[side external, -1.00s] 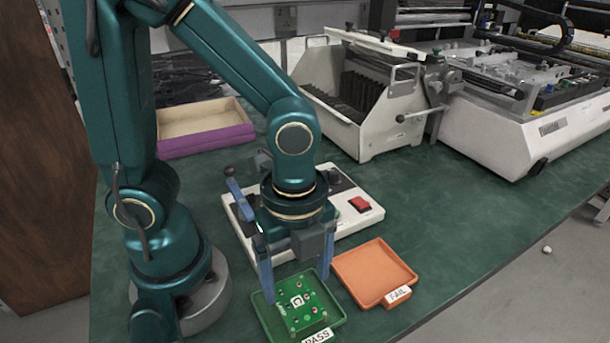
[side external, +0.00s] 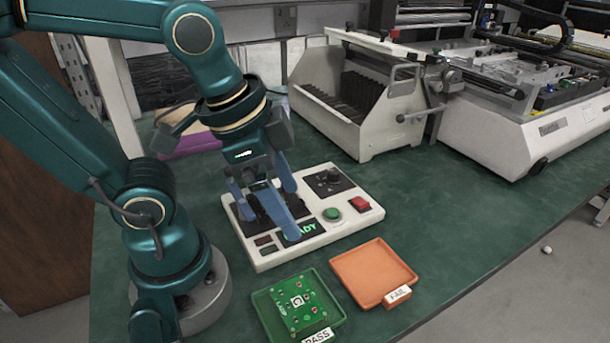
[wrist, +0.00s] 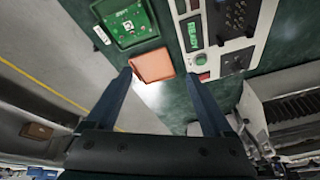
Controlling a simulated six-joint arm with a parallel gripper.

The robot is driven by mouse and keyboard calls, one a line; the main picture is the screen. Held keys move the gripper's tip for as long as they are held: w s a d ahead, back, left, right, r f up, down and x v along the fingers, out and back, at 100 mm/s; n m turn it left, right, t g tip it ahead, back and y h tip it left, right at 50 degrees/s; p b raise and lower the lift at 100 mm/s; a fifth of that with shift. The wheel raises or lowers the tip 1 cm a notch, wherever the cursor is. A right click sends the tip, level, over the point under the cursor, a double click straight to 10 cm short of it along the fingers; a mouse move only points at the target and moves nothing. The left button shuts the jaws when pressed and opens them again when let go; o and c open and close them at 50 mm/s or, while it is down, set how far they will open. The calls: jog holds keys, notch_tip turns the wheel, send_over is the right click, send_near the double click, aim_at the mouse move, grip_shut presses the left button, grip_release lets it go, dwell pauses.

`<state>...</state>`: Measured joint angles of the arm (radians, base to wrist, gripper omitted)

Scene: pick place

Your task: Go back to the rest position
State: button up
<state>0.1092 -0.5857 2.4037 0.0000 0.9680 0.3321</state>
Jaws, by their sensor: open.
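My gripper (side external: 265,215) is open and empty, raised in front of the white test box in the side view. Its blue fingers also show in the wrist view (wrist: 160,85), spread wide with nothing between them. A green circuit board (side external: 300,299) lies in the green PASS tray (side external: 262,314). The board also shows in the wrist view (wrist: 128,27), inside the same tray, apart from my gripper.
The orange FAIL tray (side external: 372,270) is empty beside the PASS tray. The white test box (side external: 350,224) has a green READY display, a green button and a red switch. A white slotted rack (side external: 375,115) and a purple-edged box (side external: 195,146) stand behind.

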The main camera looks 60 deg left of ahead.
jog(key=n, duration=0.1)
jog(key=a+n+t, duration=0.1)
jog(key=n, duration=0.3)
jog(key=shift+w+a+r+t, duration=0.1)
jog(key=shift+a+r+t, duration=0.2)
jog(key=shift+a, duration=0.1)
dwell(0.7)
